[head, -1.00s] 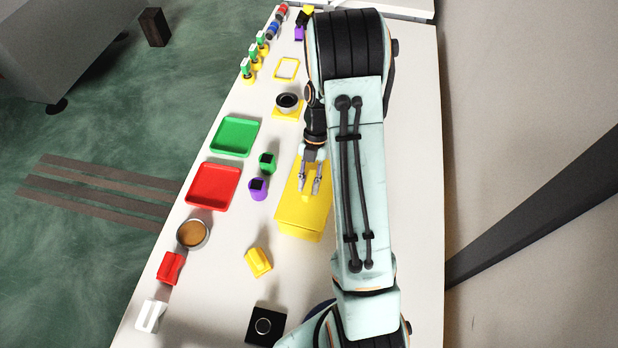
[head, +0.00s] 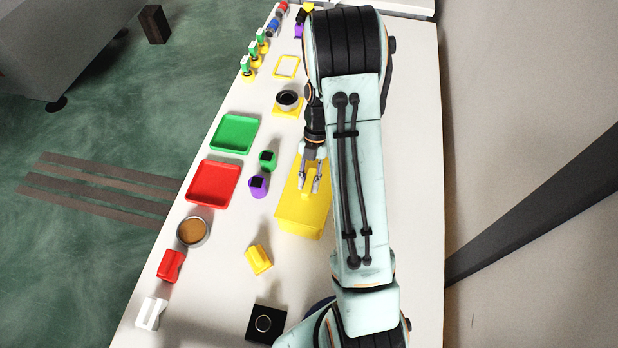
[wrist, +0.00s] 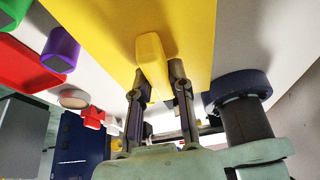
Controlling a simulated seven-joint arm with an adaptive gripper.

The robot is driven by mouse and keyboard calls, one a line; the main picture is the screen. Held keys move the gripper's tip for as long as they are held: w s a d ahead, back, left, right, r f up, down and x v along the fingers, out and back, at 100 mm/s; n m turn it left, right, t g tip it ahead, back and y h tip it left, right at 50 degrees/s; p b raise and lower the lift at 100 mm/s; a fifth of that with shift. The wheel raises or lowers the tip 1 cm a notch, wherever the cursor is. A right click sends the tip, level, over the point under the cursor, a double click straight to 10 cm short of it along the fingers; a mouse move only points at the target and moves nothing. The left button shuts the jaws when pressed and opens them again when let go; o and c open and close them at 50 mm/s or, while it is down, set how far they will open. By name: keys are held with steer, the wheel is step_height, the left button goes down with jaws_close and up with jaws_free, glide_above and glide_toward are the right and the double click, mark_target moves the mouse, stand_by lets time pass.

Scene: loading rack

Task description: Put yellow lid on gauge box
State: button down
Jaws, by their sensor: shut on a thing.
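The yellow lid (head: 300,211) is a large flat yellow piece in the middle of the table in the head view. It fills the upper part of the wrist view (wrist: 190,30), with a raised yellow block handle (wrist: 151,62). My gripper (head: 310,186) is over it with its fingers pointing toward the front. In the wrist view its two fingers (wrist: 160,86) are on either side of the handle, shut on it. I cannot make out a separate gauge box; whether one is under the lid is hidden. My arm covers the area to the lid's right.
Left of the lid stand a purple cup (head: 258,187) and a green cup (head: 267,160), then a red tray (head: 193,196) and a green tray (head: 214,137). A yellow block (head: 259,259) lies in front. A dark round piece on a yellow base (head: 288,101) stands behind.

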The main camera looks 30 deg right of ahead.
steer(key=shift+f, duration=0.55)
steer(key=c, duration=0.9)
jaws_free()
steer(key=shift+c, duration=0.2)
